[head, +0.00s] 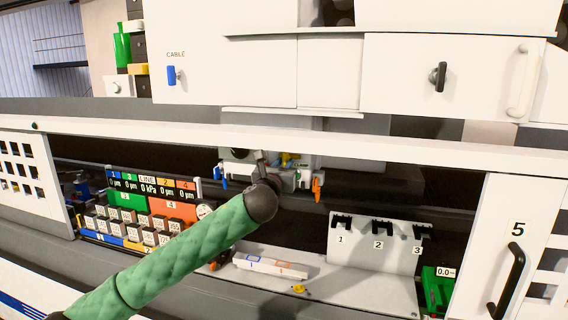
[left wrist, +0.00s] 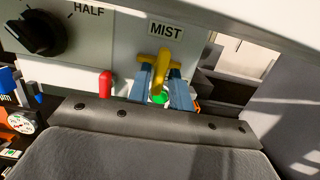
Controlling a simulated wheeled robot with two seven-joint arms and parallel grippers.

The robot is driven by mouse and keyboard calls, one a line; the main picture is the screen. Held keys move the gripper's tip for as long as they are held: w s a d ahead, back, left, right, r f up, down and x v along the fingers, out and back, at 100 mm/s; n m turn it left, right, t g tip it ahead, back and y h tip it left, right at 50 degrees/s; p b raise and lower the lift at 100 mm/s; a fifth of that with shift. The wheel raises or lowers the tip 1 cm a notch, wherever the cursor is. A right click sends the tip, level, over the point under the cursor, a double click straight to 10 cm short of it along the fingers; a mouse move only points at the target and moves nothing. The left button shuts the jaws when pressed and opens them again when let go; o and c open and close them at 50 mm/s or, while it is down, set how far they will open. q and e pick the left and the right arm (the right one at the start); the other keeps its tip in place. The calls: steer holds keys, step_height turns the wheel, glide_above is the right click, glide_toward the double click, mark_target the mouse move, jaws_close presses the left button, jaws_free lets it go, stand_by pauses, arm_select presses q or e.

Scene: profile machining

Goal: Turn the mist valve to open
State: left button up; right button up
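The mist valve has a yellow handle (left wrist: 161,62) just below the MIST label (left wrist: 165,30) in the left wrist view. Its lever hangs down with a slight tilt, and a green part (left wrist: 159,97) shows beneath it. My left gripper (left wrist: 161,84) has its two blue fingers on either side of the lever, with little gap left, and appears shut on it. In the head view my green left arm reaches to the panel, and its dark wrist hides most of the gripper and valve. My right gripper is in neither view.
A black HALF knob (left wrist: 38,33) and a red lever (left wrist: 106,84) sit left of the valve. Blue (head: 220,174) and orange (head: 317,189) levers flank the area. A white beam (head: 400,147) crosses just above. A numbered rack (head: 375,255) stands to the right.

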arm_select(q)
jaws_close()
steer(key=shift+d+f+n+b, duration=0.15)
steer(key=shift+n+b, duration=0.25)
steer(key=shift+n, duration=0.7)
steer(key=n+y, duration=0.1)
steer(key=n, duration=0.2)
steer(key=shift+a, duration=0.2)
steer(key=shift+b, duration=0.3)
